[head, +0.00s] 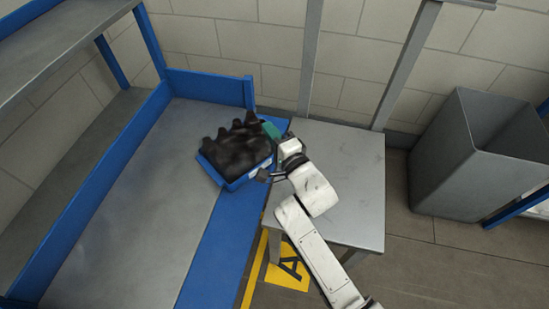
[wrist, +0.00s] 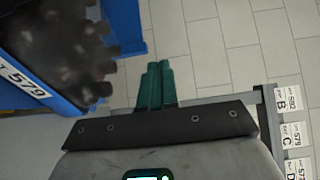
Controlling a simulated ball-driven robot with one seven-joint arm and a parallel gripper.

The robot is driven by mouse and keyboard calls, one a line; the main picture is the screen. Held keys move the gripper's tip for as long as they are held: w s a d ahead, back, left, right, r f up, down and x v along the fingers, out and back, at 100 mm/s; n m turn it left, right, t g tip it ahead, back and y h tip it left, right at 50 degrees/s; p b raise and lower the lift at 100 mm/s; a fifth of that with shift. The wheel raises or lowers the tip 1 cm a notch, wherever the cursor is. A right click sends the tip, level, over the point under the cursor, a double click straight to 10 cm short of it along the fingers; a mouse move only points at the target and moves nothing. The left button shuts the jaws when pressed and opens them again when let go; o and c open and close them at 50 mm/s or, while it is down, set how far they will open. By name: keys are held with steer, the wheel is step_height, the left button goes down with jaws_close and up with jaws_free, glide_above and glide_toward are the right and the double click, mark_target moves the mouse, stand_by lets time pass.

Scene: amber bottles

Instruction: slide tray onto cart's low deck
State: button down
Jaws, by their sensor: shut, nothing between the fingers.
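A blue tray (head: 240,182) loaded with dark bottles (head: 235,148) sits at the right edge of the blue-edged bench, set at an angle. The tray also shows at the left of the wrist view (wrist: 38,92), with a label reading 579. My gripper (head: 270,130) has teal fingers, shut and empty, just beside the tray's right end. The fingers (wrist: 157,85) point past the tray in the wrist view, apart from it. A grey metal deck (head: 350,165), seemingly the cart's, stands against the bench's right side. I cannot tell whether a lower deck lies below it.
The bench top (head: 150,190) is clear left of the tray, with a grey shelf (head: 60,45) above. A grey bin (head: 465,160) stands on the right. Labels B, C and D (wrist: 290,130) line a metal edge in the wrist view. A yellow floor marking (head: 287,277) reads A.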

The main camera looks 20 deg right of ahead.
steer(key=shift+s+d+p, duration=0.75)
steer(key=shift+d+p, duration=0.1)
steer(key=shift+p, duration=0.85)
steer(key=b, duration=1.1)
glide_toward(268, 156)
steer(key=w, duration=0.5)
steer(key=shift+w+f, duration=0.15)
steer(key=shift+w+a, duration=0.25)
steer(key=shift+a, duration=0.15)
steer(key=shift+w+a, duration=0.1)
